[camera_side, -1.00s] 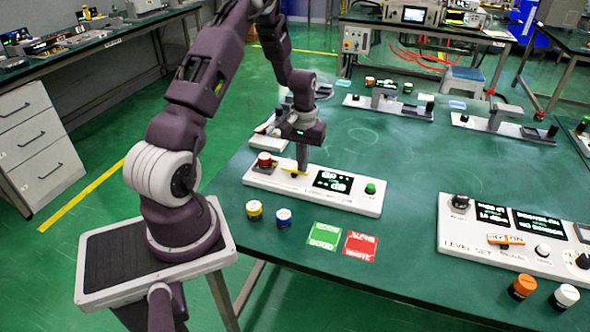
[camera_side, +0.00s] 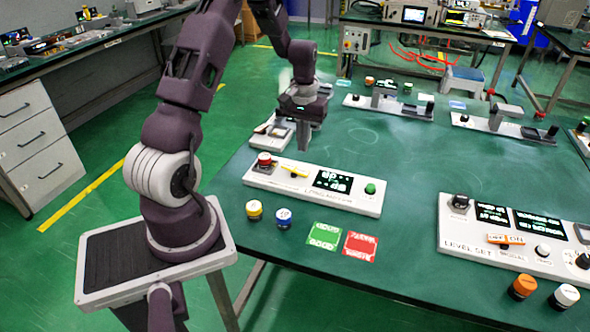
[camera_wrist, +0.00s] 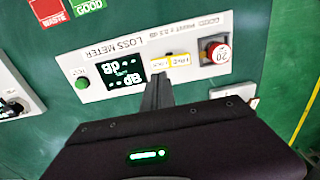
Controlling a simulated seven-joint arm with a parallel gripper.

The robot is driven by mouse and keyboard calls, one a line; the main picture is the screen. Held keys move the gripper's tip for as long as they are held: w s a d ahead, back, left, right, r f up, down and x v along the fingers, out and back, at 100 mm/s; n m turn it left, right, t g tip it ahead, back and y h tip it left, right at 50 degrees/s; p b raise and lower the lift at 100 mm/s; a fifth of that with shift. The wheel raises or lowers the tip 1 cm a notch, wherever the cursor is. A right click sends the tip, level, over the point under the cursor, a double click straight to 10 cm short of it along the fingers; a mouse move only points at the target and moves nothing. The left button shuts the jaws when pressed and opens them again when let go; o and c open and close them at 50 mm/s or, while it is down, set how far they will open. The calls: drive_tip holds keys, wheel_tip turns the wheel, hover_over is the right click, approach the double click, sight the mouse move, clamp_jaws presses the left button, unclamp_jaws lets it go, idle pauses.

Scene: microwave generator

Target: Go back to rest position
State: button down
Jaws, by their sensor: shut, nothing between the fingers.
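My gripper (camera_side: 302,146) is shut and empty, pointing down above the table just behind the loss meter panel (camera_side: 345,199) in the side view. In the wrist view my gripper's closed fingers (camera_wrist: 157,90) overlap the front of the same panel (camera_wrist: 92,92), which appears upside down. The panel carries a red-topped knob (camera_side: 264,159), a yellow switch (camera_side: 295,168), a lit display (camera_side: 332,181) and a green button (camera_side: 370,188). The knob (camera_wrist: 216,52) and yellow labels (camera_wrist: 180,60) also show in the wrist view.
A small grey device (camera_side: 275,130) stands close left of my gripper. Yellow (camera_side: 254,210) and blue (camera_side: 283,217) capped pieces, a green card (camera_side: 323,236) and a red card (camera_side: 360,246) lie in front. The level set panel (camera_side: 520,245) is at right. The table centre is clear.

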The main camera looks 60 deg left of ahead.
drive_tip(key=s+d+r+m+t, duration=0.1)
drive_tip(key=s+d+r+m, duration=0.1)
drive_tip(key=d+r, duration=0.6)
drive_tip(key=s+d+r+m+t, duration=0.2)
drive_tip(key=d+r, duration=0.5)
drive_tip(key=r, duration=0.2)
drive_tip(key=s+d+r+m+t, duration=0.1)
drive_tip(key=s+d+r+m, duration=0.1)
drive_tip(key=s+d, duration=0.3)
drive_tip(key=s+d+r+m+t, duration=0.1)
drive_tip(key=s+d+r+m, duration=0.1)
drive_tip(key=s+d, duration=0.4)
drive_tip(key=s+m, duration=0.1)
drive_tip(key=s, duration=0.3)
drive_tip(key=shift+d+r+t, duration=0.15)
drive_tip(key=shift+d+t, duration=0.1)
drive_tip(key=shift+t, duration=0.05)
